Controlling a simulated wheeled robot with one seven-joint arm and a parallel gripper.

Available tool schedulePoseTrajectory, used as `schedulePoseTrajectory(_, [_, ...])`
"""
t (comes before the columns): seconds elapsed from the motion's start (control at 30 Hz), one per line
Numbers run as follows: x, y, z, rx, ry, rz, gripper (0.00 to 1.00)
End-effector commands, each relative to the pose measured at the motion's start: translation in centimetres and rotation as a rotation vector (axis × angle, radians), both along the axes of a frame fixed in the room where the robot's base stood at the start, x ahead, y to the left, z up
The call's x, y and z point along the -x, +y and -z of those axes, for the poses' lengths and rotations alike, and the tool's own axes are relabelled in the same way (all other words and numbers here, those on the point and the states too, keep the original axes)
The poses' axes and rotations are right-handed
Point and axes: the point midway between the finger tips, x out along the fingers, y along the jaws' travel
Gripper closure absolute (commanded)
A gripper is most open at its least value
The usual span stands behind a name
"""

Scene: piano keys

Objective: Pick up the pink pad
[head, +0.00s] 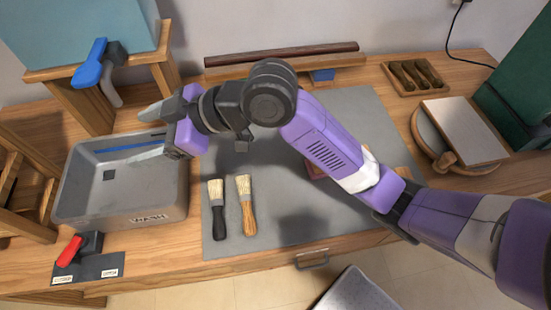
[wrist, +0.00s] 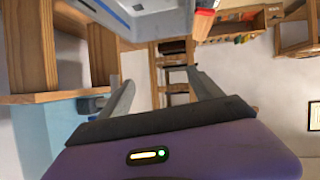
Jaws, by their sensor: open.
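A small pinkish edge (head: 314,168), which may be the pink pad, shows on the grey mat (head: 345,110) just behind my purple forearm. The forearm hides most of it, so its full shape cannot be told. My gripper (head: 147,132) is open and empty, above the grey wash tray at the left, well to the left of that pinkish edge. In the wrist view my gripper (wrist: 160,88) has its two grey fingers spread with nothing between them, and no pink pad shows there.
The grey wash tray (head: 70,190) sits at the left. Two brushes (head: 217,205) (head: 246,200) lie on the mat. A red-handled lever (head: 70,250) is at front left, a blue-handled one (head: 90,65) at back left. A round board (head: 430,130) stands right.

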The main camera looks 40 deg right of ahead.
Motion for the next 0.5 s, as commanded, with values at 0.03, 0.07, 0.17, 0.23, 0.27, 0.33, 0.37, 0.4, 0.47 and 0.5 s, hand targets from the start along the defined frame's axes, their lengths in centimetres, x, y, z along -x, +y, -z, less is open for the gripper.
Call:
schedulePoseTrajectory(0.03, [0.2,-2.1,1.6,0.096,0.037,-0.019,0.25])
schedulePoseTrajectory(0.07, [0.6,-3.2,2.6,0.148,0.063,-0.033,0.25])
schedulePoseTrajectory(0.17, [2.3,-7.6,6.1,0.319,0.168,-0.072,0.25])
schedulePoseTrajectory(0.23, [4.0,-11.3,8.5,0.437,0.255,-0.094,0.25])
schedulePoseTrajectory(0.27, [4.8,-13.0,9.4,0.485,0.297,-0.102,0.25])
schedulePoseTrajectory(0.33, [7.0,-17.1,11.3,0.588,0.394,-0.115,0.25])
schedulePoseTrajectory(0.37, [8.0,-18.8,12.0,0.627,0.435,-0.120,0.25])
schedulePoseTrajectory(0.4, [9.3,-20.9,12.7,0.675,0.489,-0.126,0.25])
schedulePoseTrajectory(0.47, [11.3,-23.7,13.5,0.734,0.563,-0.131,0.25])
schedulePoseTrajectory(0.5, [12.4,-25.4,13.9,0.767,0.608,-0.135,0.25])
